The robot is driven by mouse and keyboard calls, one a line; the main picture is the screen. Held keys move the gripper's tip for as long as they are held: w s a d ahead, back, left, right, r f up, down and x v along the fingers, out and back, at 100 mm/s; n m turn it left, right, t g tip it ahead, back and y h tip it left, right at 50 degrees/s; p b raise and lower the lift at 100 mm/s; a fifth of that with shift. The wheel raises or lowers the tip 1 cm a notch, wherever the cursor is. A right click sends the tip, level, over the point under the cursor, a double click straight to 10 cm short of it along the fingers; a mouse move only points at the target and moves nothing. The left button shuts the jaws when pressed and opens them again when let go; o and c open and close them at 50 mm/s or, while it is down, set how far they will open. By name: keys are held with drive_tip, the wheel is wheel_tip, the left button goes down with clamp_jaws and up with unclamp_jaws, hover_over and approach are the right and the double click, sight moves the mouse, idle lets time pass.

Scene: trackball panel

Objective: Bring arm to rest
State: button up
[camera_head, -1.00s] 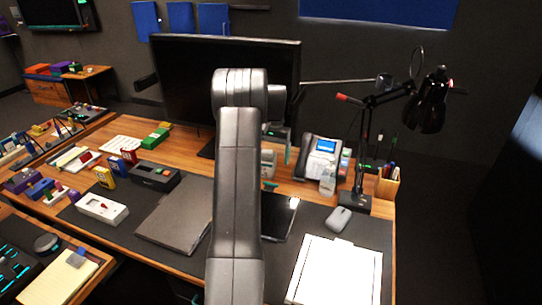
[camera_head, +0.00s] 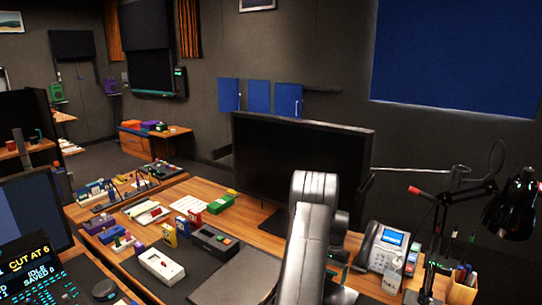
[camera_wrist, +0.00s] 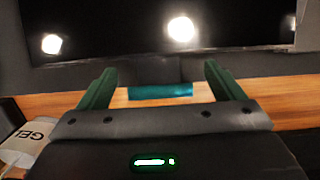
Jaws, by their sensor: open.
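My gripper (camera_wrist: 155,85) shows in the wrist view with its two green fingers spread apart. It is open, with nothing between the fingers. It faces the wooden desk edge and the dark monitor, with a teal strip (camera_wrist: 160,91) beyond the fingers. In the head view my arm rises in front of the desk at the lower middle, and its links hide the gripper. At the left edge of the head view a console (camera_head: 40,255) has a lit screen reading "CUT AT 6". I cannot make out a trackball.
A large black monitor (camera_head: 300,165) stands behind my arm. A desk phone (camera_head: 385,245), a black lamp (camera_head: 512,210) and a pen holder (camera_head: 463,288) are to the right. A white device (camera_head: 161,265), a black box (camera_head: 214,241) and a dark flat slab (camera_head: 238,278) lie to the left.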

drive_tip(key=shift+r, duration=0.15)
idle(0.3)
wheel_tip(320, 180, up, 13)
drive_tip(key=w+d+b, duration=0.1)
drive_tip(key=w+b, duration=0.1)
drive_tip(key=f, duration=0.4)
drive_tip(key=s+f+p, duration=0.1)
drive_tip(key=f, duration=0.3)
drive_tip(key=s+a+f+p, duration=0.1)
drive_tip(key=f, duration=0.4)
drive_tip(key=r+p, duration=0.1)
drive_tip(key=s+a+r+p, duration=0.1)
drive_tip(key=r+p, duration=0.2)
drive_tip(key=r, duration=0.1)
drive_tip(key=shift+s+a+r, duration=0.1)
drive_tip(key=shift+s+a, duration=0.05)
drive_tip(key=shift+s, duration=0.25)
drive_tip(key=shift+s+a+r+t+h+b, duration=0.4)
drive_tip(key=shift+s+r+t, duration=0.25)
drive_tip(key=shift+r, duration=0.2)
drive_tip(key=shift+s+a+r+t+h+b, duration=0.25)
drive_tip(key=shift+s+a+r+t+h, duration=0.2)
drive_tip(key=shift+s+r+t, duration=0.3)
drive_tip(key=s+a+r+t+h+b, duration=0.1)
drive_tip(key=s+a+r+t+b, duration=0.1)
drive_tip(key=b, duration=0.4)
drive_tip(key=shift+s+a+r+h, duration=0.3)
drive_tip(key=shift+s+r, duration=0.45)
drive_tip(key=shift+r, duration=0.45)
drive_tip(key=shift+d+r, duration=0.1)
